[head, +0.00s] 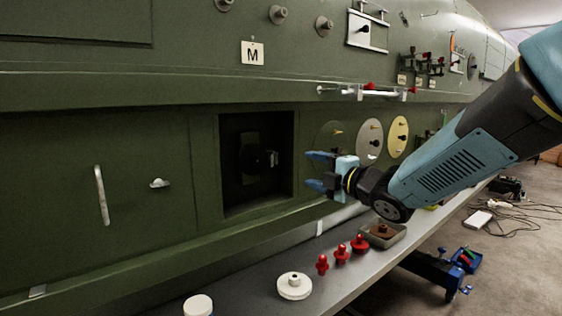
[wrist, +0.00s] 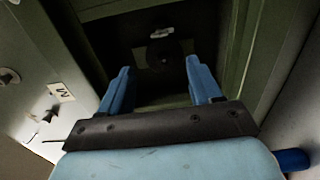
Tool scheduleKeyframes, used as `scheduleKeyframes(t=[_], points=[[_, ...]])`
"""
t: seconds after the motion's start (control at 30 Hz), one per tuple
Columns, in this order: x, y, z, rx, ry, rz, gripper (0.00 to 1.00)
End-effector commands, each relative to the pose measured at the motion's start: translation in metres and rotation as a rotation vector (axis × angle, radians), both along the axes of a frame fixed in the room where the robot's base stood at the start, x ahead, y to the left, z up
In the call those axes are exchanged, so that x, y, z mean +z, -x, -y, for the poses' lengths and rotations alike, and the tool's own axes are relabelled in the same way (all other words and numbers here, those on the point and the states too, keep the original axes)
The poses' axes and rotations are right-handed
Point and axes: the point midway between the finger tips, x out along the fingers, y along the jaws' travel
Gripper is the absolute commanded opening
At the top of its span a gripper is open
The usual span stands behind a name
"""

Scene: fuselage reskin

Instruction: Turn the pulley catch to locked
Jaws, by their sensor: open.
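A dark recess in the green fuselage side holds a dark mounting plate with a small protruding knob, probably the pulley catch (head: 272,158). In the wrist view, a pale bar-like handle (wrist: 161,33) sits deep in the recess above a dark round part (wrist: 160,54). The recess is dim, and I cannot tell the catch's setting. My gripper (head: 313,170) is at the right of the recess opening in the head view, apart from the catch. In the wrist view its two blue fingers (wrist: 158,78) are spread and empty, pointing into the recess.
The recess walls (wrist: 232,50) flank my fingers. A grey ledge (head: 250,304) below carries white discs (head: 294,286), several red knobs (head: 341,254) and a tray (head: 385,236). Round discs (head: 397,136) are on the panel behind my gripper. A metal handle (head: 102,195) is at left.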

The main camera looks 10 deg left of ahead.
Motion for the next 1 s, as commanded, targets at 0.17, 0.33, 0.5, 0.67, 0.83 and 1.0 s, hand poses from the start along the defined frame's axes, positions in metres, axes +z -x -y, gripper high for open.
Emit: scheduleKeyframes(t=[0.17,0.33,0.5,0.67,0.83,1.0], points=[[-0.001,-0.013,-0.014,0.001,-0.001,-0.002,0.64],[-0.001,-0.032,-0.037,0.0,-0.001,-0.004,0.64],[-0.001,-0.051,-0.059,0.0,-0.001,-0.003,0.64],[-0.001,-0.068,-0.079,-0.001,-0.002,-0.004,0.64],[0.0,-0.081,-0.094,-0.001,-0.001,-0.003,0.64],[0.0,-0.087,-0.101,-0.002,-0.001,-0.002,0.64]])
